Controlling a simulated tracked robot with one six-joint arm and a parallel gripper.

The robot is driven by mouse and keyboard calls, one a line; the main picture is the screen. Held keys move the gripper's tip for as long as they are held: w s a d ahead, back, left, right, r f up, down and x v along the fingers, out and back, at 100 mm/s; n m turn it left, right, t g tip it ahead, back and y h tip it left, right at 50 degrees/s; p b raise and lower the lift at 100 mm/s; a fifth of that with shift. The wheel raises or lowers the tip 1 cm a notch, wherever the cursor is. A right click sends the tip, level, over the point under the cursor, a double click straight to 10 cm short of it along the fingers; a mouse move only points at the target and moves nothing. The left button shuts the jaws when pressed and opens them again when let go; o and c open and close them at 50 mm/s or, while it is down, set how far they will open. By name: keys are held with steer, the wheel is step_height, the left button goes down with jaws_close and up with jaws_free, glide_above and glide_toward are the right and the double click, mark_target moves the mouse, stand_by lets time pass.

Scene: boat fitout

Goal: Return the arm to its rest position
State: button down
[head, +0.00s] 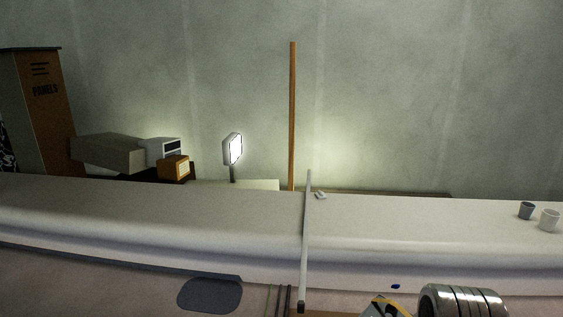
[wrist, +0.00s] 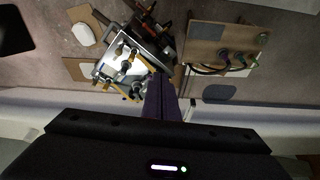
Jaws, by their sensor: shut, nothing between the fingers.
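My gripper (wrist: 162,98) shows in the wrist view as a narrow dark purple shape rising from the black wrist housing at the bottom. Its fingers are together with nothing between them. It points toward the floor area and is apart from any object, as far as I can see. In the head view I do not see the gripper.
The wrist view shows a silver tray (wrist: 108,68) with several fittings and a brown board (wrist: 205,33) with connectors and cables. The head view shows a long pale ledge (head: 150,215), two cups (head: 549,220), a lamp (head: 233,149) and an upright wooden pole (head: 292,115).

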steer(key=a+r+n+t, duration=0.2)
steer(key=a+r, duration=0.2)
steer(key=a, duration=0.1)
steer(key=shift+s+a+r+y, duration=0.2)
steer(key=shift+s+r+y, duration=0.15)
steer(key=shift+s, duration=0.1)
stand_by(0.8)
